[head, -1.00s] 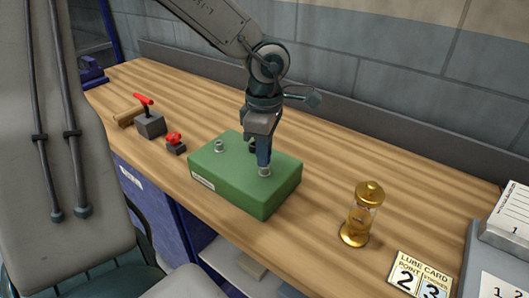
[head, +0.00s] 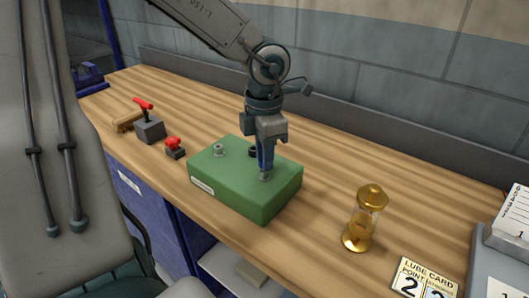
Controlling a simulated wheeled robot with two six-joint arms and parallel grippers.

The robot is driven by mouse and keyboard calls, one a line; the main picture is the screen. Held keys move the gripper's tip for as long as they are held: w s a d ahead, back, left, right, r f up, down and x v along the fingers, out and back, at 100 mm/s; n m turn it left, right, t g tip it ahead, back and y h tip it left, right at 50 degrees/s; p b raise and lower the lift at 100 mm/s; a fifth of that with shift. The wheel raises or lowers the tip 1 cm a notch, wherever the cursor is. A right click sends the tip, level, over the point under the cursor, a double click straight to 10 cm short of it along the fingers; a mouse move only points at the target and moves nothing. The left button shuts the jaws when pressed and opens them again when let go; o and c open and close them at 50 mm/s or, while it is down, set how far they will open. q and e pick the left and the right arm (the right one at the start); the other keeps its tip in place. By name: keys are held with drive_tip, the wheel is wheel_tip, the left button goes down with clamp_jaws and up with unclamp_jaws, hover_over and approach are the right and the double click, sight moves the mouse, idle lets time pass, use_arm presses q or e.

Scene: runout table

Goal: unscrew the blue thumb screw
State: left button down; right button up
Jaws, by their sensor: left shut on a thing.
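The green block (head: 235,195) sits on the wooden table with a white label on its front side. My left gripper (head: 265,166) points down over the block's right part and is shut around the blue thumb screw, which the fingers mostly hide. Blue shows between and along the fingers, just above a small metal collar (head: 265,176) on the block's top. I cannot tell how far the screw stands out of its hole. A second metal collar (head: 219,149) stands at the left of the top, and a dark round part shows behind the fingers. My right gripper is not in view.
A red-handled lever on a grey box (head: 149,129) and a small red knob (head: 174,146) stand left of the block. A brass-and-glass oiler (head: 364,220) and a lube card (head: 424,278) are at the right. Bare table lies between block and oiler.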

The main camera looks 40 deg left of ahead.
use_arm(q)
drive_tip(key=shift+n, duration=0.5)
drive_tip(key=shift+n, duration=1.1)
drive_tip(key=c, duration=1.3)
unclamp_jaws()
drive_tip(key=shift+r, duration=0.1)
